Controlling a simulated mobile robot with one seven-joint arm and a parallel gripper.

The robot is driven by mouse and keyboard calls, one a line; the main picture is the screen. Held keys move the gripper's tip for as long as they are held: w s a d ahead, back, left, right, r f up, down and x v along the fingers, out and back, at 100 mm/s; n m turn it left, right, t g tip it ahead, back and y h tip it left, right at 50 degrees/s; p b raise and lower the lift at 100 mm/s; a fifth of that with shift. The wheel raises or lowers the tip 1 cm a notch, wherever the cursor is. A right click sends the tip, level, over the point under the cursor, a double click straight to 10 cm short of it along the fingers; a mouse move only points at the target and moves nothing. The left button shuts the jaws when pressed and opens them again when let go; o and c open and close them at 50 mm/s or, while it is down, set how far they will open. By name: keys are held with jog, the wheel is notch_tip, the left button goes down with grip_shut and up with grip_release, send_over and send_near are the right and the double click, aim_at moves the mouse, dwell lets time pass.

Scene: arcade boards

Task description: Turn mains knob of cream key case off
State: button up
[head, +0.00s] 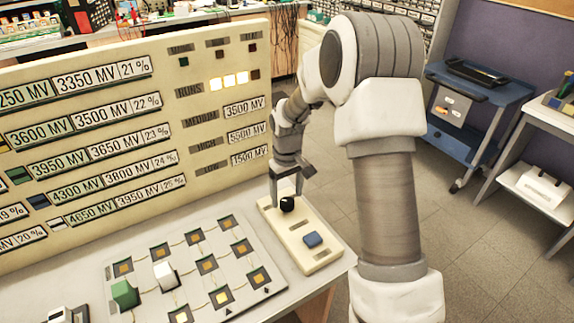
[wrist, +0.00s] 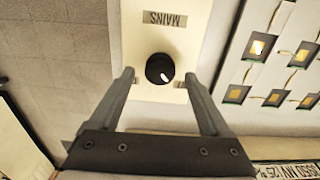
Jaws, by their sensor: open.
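The cream key case (head: 318,252) lies on the table at the right end of the board. Its black mains knob (head: 287,203) is at the end nearest my gripper, and a blue key (head: 313,240) is at the other end. My gripper (head: 287,190) is open above the knob. In the wrist view its fingers (wrist: 158,75) stand on either side of the knob, apart from it.
A grid board (head: 190,262) with lit squares, a green block (head: 125,293) and a white block (head: 164,275) lies left of the case. A tall cream display panel (head: 120,120) stands behind.

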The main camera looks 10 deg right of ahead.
aim_at(287, 201)
notch_tip(287, 201, up, 15)
jog(key=p, duration=0.1)
jog(key=shift+r, duration=0.2)
jog(key=s+r+m+t+p, duration=0.1)
jog(key=s+r+t, duration=0.1)
jog(key=s+r, duration=0.55)
jog(key=s+r+m+t+p, duration=0.15)
jog(key=s+r, duration=0.35)
jog(key=s, duration=0.6)
jog(key=s+f+m+t, duration=0.1)
jog(key=s+t, duration=0.1)
jog(key=s, duration=0.6)
jog(key=shift+s, duration=0.25)
